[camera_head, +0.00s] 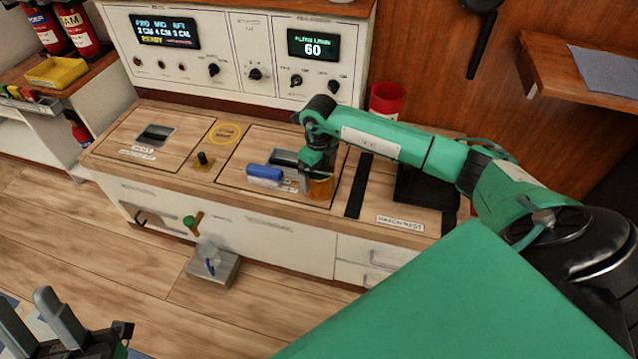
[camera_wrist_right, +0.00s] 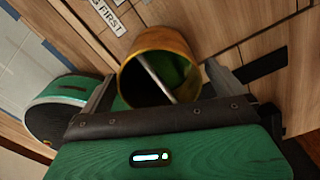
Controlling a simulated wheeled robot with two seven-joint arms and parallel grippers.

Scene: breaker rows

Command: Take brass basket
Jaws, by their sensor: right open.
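The brass basket (camera_head: 321,187) is a small round brass-coloured cup on the wooden counter, partly hidden behind my right gripper in the head view. In the right wrist view the basket (camera_wrist_right: 150,40) shows its open mouth, with a thin pale rod across it and a green inside. My right gripper (camera_head: 305,170) is open, with one finger on each side of the basket; I cannot tell whether they touch it. My left gripper (camera_head: 36,318) is at the lower left of the head view, open and empty, away from the counter.
A black knob (camera_head: 203,158) stands further left on the counter. A red container (camera_head: 387,100) stands behind my right arm. A control panel (camera_head: 240,55) rises along the back. A grey block (camera_head: 213,268) sits on the floor in front.

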